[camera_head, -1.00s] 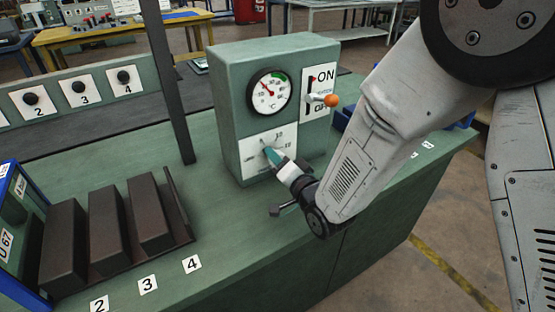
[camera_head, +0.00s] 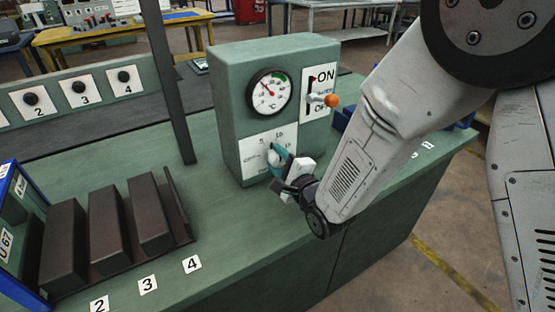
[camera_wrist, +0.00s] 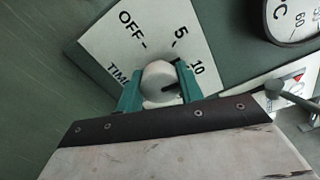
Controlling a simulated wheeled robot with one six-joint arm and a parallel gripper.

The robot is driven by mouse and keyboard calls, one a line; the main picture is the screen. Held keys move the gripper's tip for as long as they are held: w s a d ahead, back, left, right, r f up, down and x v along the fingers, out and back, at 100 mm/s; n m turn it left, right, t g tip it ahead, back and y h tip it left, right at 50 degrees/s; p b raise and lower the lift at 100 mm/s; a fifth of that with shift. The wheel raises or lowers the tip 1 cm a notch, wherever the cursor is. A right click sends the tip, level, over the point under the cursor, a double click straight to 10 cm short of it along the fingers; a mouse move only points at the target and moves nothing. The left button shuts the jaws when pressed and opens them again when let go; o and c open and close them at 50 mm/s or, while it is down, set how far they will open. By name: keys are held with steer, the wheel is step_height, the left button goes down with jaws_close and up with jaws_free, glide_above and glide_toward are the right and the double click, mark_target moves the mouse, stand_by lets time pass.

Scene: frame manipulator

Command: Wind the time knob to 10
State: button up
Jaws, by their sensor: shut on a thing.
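The time knob (camera_wrist: 158,82) is a round, pale knob on a white dial plate (camera_wrist: 150,40) marked OFF, 5, 10 and TIME. My gripper (camera_wrist: 160,88) has its teal fingers shut on the knob, one on each side. A dark mark on the knob points right, roughly toward the 10 side; the right finger is close to it, so the exact reading is unclear. In the head view my gripper (camera_head: 279,158) is at the lower front of the green control box (camera_head: 228,125) and mostly hides the knob.
Above the dial is a round temperature gauge (camera_head: 269,92). To its right is an ON/OFF lever with an orange ball (camera_head: 331,101). Dark blocks (camera_head: 105,228) sit on the green bench at left, and a dark post (camera_head: 172,90) stands left of the box.

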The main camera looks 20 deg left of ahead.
steer(key=m, duration=0.4)
steer(key=shift+m, duration=0.4)
stand_by(0.4)
steer(key=o, duration=1)
steer(key=v, duration=0.7)
steer(key=shift+s+d, duration=0.2)
steer(key=shift+d, duration=0.15)
